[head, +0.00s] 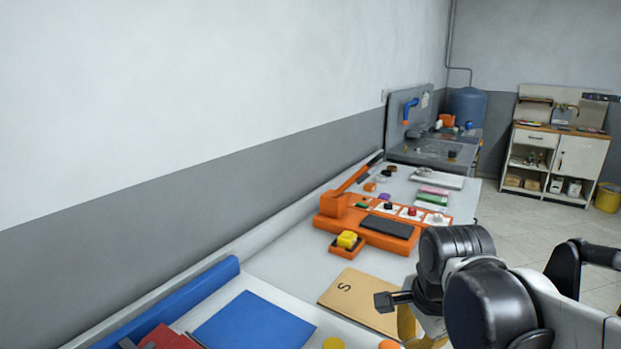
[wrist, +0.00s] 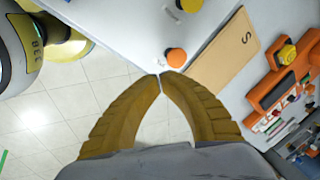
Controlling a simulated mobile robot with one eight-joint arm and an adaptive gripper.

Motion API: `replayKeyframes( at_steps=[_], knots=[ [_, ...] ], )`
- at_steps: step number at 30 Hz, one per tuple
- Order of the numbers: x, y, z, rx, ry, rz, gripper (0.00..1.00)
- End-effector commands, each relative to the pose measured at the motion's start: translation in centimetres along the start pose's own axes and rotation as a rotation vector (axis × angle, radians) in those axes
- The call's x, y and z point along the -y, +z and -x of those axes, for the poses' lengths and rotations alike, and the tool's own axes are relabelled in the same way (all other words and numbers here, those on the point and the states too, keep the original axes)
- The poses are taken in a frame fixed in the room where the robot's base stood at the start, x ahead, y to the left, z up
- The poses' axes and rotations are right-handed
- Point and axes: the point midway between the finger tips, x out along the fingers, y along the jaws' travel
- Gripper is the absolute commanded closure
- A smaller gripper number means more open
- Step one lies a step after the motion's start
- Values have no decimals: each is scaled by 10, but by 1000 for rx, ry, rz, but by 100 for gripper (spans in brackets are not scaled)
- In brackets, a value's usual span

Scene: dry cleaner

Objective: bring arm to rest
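My arm shows at the right of the head view, its dark joints and pale links over the front edge of the workbench (head: 300,262). My gripper (wrist: 160,77) has two ribbed yellow-brown fingers. Their tips meet in the wrist view, with nothing held between them. In the head view a finger shows only partly, beside the bench edge and largely hidden by the arm. In the wrist view the fingertips appear near the bench edge, just below a round orange piece (wrist: 176,57); the height between them cannot be told.
On the bench are a tan board marked S (head: 360,299), an orange device (head: 372,232), a yellow-topped button block (head: 346,241) and a blue panel (head: 253,329). Tiled floor is open at the right.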

Motion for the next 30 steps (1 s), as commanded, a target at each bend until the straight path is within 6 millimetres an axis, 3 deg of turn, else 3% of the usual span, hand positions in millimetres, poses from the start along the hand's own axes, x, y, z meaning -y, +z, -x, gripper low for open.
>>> replayKeyframes(
  at_steps=[9,15,20,30],
  knots=[
    [-53,13,20,-143,-174,822,100],
    [-71,18,21,-247,-211,1154,100],
    [-74,18,20,-279,-216,1245,100],
    [-74,19,20,-280,-216,1250,100]
  ],
)
